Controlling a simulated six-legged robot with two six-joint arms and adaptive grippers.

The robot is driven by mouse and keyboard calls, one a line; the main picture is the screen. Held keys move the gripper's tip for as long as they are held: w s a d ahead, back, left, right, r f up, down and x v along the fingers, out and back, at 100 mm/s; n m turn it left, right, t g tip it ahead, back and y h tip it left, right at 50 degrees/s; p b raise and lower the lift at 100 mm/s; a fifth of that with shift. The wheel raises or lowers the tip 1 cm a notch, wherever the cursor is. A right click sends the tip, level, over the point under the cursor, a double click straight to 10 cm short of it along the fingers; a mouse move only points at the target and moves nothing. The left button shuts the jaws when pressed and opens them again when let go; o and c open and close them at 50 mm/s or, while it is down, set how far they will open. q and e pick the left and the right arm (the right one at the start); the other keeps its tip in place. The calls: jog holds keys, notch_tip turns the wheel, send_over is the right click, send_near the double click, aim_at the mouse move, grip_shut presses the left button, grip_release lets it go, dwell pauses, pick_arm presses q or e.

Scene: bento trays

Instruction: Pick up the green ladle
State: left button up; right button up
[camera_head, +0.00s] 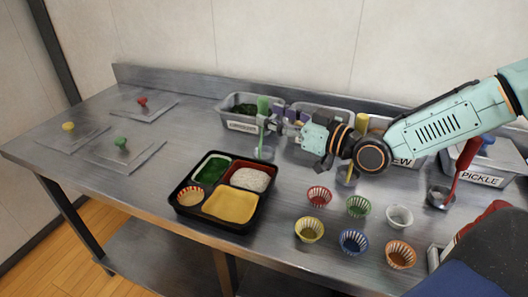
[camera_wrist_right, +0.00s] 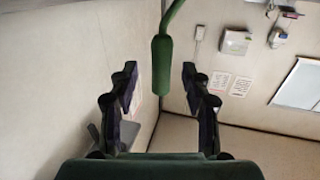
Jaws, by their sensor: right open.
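The green ladle (camera_head: 263,105) stands upright in front of the seaweed-like green container at the back, its bowl (camera_head: 264,153) low near the table. My right gripper (camera_head: 272,122) comes from the right at handle height and is open. In the right wrist view, the green handle (camera_wrist_right: 162,62) hangs between the two spread fingers (camera_wrist_right: 159,85), with a gap visible on both sides. The handle's upper end bends to the right there. My left gripper is not in view.
A black bento tray (camera_head: 217,221) with filled compartments sits in front. Several small coloured cups (camera_head: 354,241) stand right of it. Grey labelled containers (camera_head: 240,126) line the back. A red ladle (camera_head: 467,157) stands at right. Lids with knobs (camera_head: 124,152) lie at left.

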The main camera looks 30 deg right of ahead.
aim_at(267, 114)
jog(key=shift+w+a+f+b, duration=0.1)
jog(key=shift+w+a+b, duration=0.35)
jog(key=shift+w, duration=0.05)
jog(key=shift+w+a+b, duration=0.25)
jog(key=shift+w+b, duration=0.25)
jog(key=shift+w, duration=0.2)
jog(key=shift+w+a, duration=0.2)
jog(key=shift+w, duration=0.1)
jog(key=shift+d, duration=0.1)
jog(key=shift+c, duration=0.8)
grip_shut()
